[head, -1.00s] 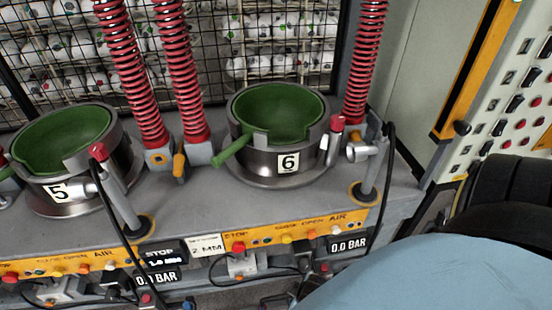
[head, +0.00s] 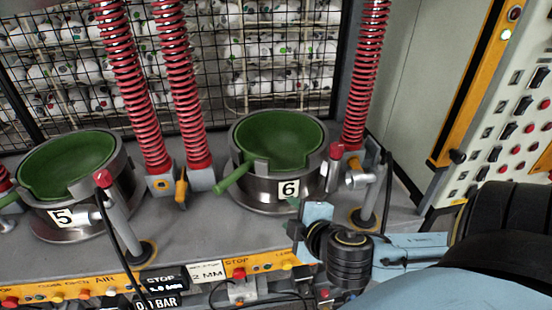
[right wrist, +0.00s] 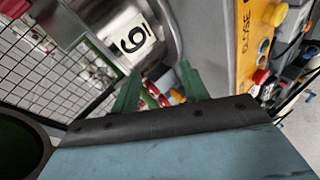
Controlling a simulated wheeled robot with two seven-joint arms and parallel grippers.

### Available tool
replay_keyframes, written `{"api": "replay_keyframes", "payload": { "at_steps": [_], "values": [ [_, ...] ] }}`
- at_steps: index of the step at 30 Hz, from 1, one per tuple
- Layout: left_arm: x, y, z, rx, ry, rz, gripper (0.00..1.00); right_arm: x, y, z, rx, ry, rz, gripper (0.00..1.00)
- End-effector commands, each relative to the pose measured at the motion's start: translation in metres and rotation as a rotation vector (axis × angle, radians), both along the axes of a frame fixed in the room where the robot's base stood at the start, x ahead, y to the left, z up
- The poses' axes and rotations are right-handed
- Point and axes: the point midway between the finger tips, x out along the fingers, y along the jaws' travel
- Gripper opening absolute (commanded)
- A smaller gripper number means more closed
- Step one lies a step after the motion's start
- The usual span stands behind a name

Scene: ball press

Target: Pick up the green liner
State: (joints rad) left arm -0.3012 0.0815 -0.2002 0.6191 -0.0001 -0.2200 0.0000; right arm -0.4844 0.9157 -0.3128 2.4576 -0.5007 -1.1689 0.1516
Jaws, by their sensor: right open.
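A green liner (head: 280,138) sits in the round steel pot marked 6 (head: 262,190), and a green handle (head: 232,178) sticks out at the pot's left front. A second green liner (head: 68,162) sits in the pot marked 5 (head: 85,212). My right gripper (head: 294,203) is in front of pot 6, just below its number plate, apart from the liner. In the right wrist view its two green fingers (right wrist: 160,88) are spread and empty, with the 6 plate (right wrist: 132,40) beyond them. My left gripper is not in view.
Red coil springs (head: 358,85) rise behind the pots. A red-tipped lever (head: 335,160) and a black hose stand right of pot 6. An orange control strip (head: 130,285) runs along the front edge. A wire mesh (head: 270,60) with white balls closes the back.

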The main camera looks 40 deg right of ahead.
Motion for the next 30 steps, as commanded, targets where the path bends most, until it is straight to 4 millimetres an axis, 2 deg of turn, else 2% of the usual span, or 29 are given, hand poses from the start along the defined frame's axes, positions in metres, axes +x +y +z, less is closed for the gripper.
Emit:
{"api": "replay_keyframes", "payload": {
  "at_steps": [3, 10, 17, 30],
  "values": [
    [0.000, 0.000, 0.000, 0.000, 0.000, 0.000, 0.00, 0.018, -0.002, 0.028, -0.173, -0.095, 0.182, 0.45],
    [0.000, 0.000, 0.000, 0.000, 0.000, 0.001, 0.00, 0.030, 0.007, 0.055, -0.366, -0.182, 0.426, 0.45],
    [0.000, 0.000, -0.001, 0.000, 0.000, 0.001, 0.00, 0.037, 0.010, 0.059, -0.412, -0.199, 0.484, 0.45],
    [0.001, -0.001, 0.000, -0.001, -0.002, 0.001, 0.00, 0.089, 0.014, 0.049, -0.408, -0.201, 0.482, 0.45]
  ]
}}
